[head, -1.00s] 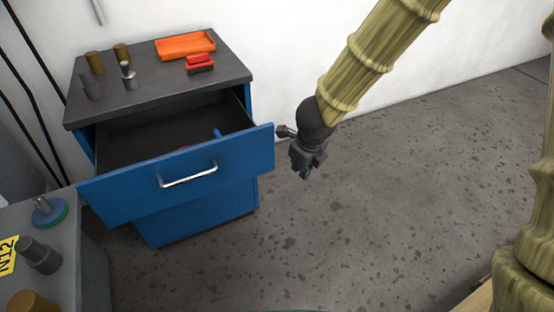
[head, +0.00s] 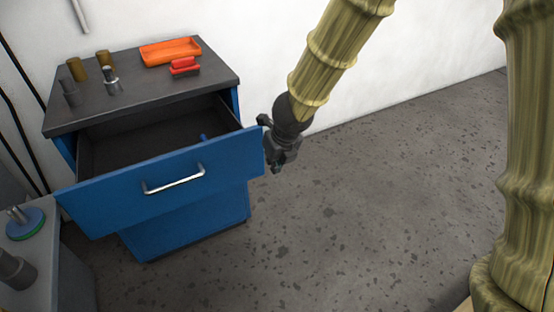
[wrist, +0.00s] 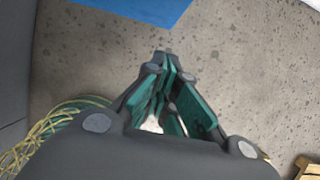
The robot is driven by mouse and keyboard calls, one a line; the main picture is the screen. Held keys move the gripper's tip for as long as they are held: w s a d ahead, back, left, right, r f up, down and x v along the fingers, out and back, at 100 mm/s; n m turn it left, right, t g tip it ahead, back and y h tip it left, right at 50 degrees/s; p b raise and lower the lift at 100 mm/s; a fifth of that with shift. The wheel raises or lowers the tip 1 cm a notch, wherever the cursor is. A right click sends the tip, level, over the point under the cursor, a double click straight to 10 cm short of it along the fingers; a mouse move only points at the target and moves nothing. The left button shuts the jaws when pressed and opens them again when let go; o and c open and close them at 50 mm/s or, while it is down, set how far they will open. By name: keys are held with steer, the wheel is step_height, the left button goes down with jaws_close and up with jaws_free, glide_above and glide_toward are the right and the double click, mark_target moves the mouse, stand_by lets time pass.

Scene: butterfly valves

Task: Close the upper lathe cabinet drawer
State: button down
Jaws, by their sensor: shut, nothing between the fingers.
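The upper drawer (head: 120,199) of the blue cabinet is pulled well out, its front standing clear of the body, with a silver bar handle (head: 174,180) across it. A blue item (head: 204,138) shows inside the drawer. My gripper (head: 277,168) is at the right end of the drawer front, very close to its edge; I cannot tell whether it touches. In the wrist view my gripper (wrist: 165,90) has its green-padded fingers together and empty. A blue panel edge (wrist: 145,8) shows at the top of that view, beyond the fingers.
The dark cabinet top (head: 140,90) bears an orange tray (head: 170,51), a red item (head: 184,67) and several small cylinders. A grey bench (head: 60,262) stands at the lower left. The grey floor (head: 350,215) to the right is clear, with a white wall behind.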

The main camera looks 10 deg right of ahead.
steer(key=shift+w+a+f+p, duration=0.25)
steer(key=shift+w+f, duration=0.2)
steer(key=shift+w, duration=0.35)
steer(key=shift+w+a+f+p, duration=0.25)
steer(key=shift+w+f, duration=0.2)
steer(key=shift+w, duration=0.35)
steer(key=shift+w+a+f+p, duration=0.15)
steer(key=shift+w+a+f, duration=0.25)
steer(key=shift+w, duration=0.4)
steer(key=shift+d, duration=0.1)
